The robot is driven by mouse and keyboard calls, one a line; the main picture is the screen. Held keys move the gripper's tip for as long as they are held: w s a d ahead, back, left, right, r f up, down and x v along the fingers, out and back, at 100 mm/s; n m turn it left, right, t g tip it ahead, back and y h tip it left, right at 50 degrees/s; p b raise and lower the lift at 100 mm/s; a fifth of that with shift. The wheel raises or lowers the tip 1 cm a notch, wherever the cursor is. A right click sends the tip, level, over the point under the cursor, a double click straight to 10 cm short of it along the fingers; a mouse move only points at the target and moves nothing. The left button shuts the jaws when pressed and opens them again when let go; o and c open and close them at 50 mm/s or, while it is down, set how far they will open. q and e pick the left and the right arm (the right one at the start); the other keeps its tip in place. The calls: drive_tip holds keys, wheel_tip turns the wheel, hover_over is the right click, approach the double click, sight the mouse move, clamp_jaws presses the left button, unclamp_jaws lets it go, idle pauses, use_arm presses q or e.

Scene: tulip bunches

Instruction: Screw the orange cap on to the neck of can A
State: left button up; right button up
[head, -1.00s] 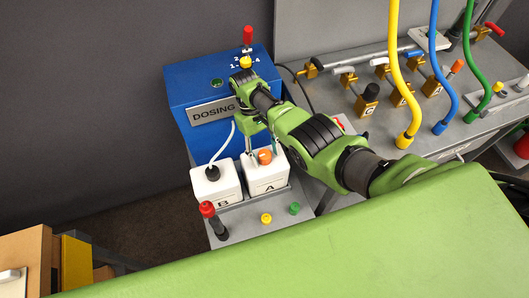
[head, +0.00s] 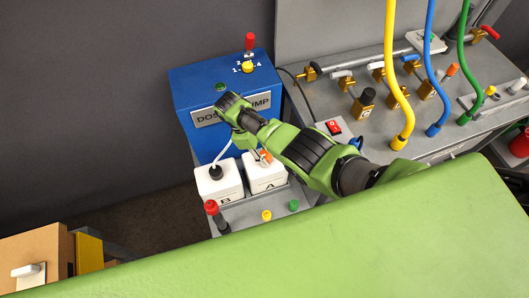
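Can A (head: 267,182) is a white, box-shaped can with a letter A on its front, standing on a grey ledge in front of the blue dosing pump. The orange cap (head: 265,156) shows at the top of can A, partly covered by my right gripper; I cannot tell whether it sits on the neck or how far down. My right gripper (head: 258,153) points down at the top of can A, right by the cap. Its fingers are small and mostly hidden by my wrist, so their opening and any contact are unclear. My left gripper is out of view.
Can B (head: 218,185) stands close to the left, with a black cap and white hose. A red-topped post (head: 213,210) and yellow (head: 266,215) and green (head: 293,205) knobs stand in front. The blue pump (head: 190,100) is behind; valves and coloured hoses are at right.

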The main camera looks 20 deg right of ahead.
drive_tip(key=c, duration=0.4)
drive_tip(key=shift+w+f+m+b, duration=0.1)
drive_tip(key=shift+f+m+b, duration=0.05)
drive_tip(key=shift+m+b, duration=0.55)
drive_tip(key=shift+d+m+g+y+b, duration=0.1)
drive_tip(key=shift+m+g+y+b, duration=0.35)
drive_tip(key=shift+m, duration=0.35)
drive_tip(key=shift+m+g+b, duration=0.25)
drive_tip(key=shift+m+b, duration=0.15)
drive_tip(key=shift+m, duration=0.7)
